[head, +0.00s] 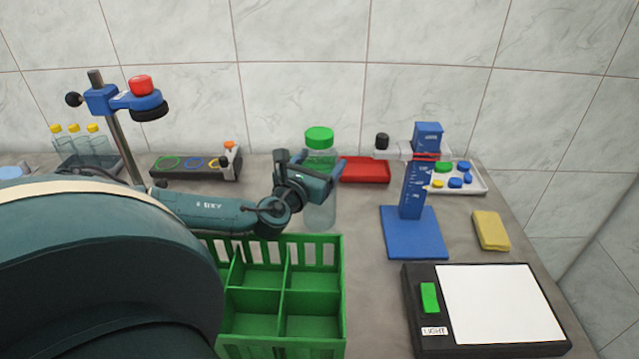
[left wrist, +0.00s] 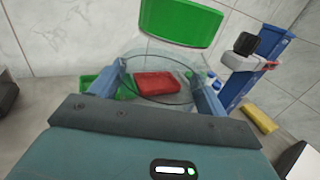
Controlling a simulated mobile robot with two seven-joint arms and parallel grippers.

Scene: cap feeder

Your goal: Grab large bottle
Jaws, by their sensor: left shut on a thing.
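The large bottle (head: 319,212) is clear with a green cap, and stands upright behind the green crate in the head view. My left gripper (head: 322,165) is at the bottle's upper body, below the cap, and is shut on it. In the left wrist view the bottle (left wrist: 160,62) sits between the two blue-grey fingers of the left gripper (left wrist: 152,95), with its green cap (left wrist: 180,20) above them. The gripper hides part of the bottle in the head view. My right gripper is not in view.
A green divided crate (head: 340,290) stands in front of the bottle. A red tray (head: 365,170) lies behind it. A blue stand (head: 414,235), a light pad (head: 500,305) and a yellow sponge (head: 491,230) are to the right. A clamp stand (head: 125,140) is at left.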

